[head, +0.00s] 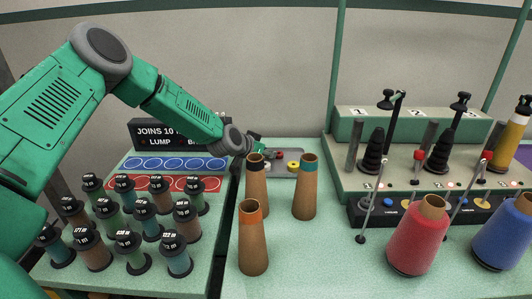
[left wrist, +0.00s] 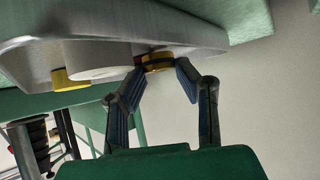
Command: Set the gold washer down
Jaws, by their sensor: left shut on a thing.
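My left gripper (left wrist: 158,66) reaches in over a shallow grey metal tray (left wrist: 205,35). Its fingertips are shut on a gold washer (left wrist: 157,60), which is at the tray; I cannot tell whether it touches the tray floor. In the head view the left gripper (head: 262,147) is small, behind the brown cones, and the held washer cannot be made out there. The grey tray (head: 297,155) holds a yellow ring (head: 293,166) and a red piece (head: 279,154). My right gripper is not in view.
Brown cones (head: 305,190) stand in front of the tray. Several labelled bobbins (head: 128,250) crowd the left table by blue and red ringed strips (head: 174,164). A spindle stand (head: 425,165) and red (head: 416,243) and blue (head: 505,232) yarn cones are right.

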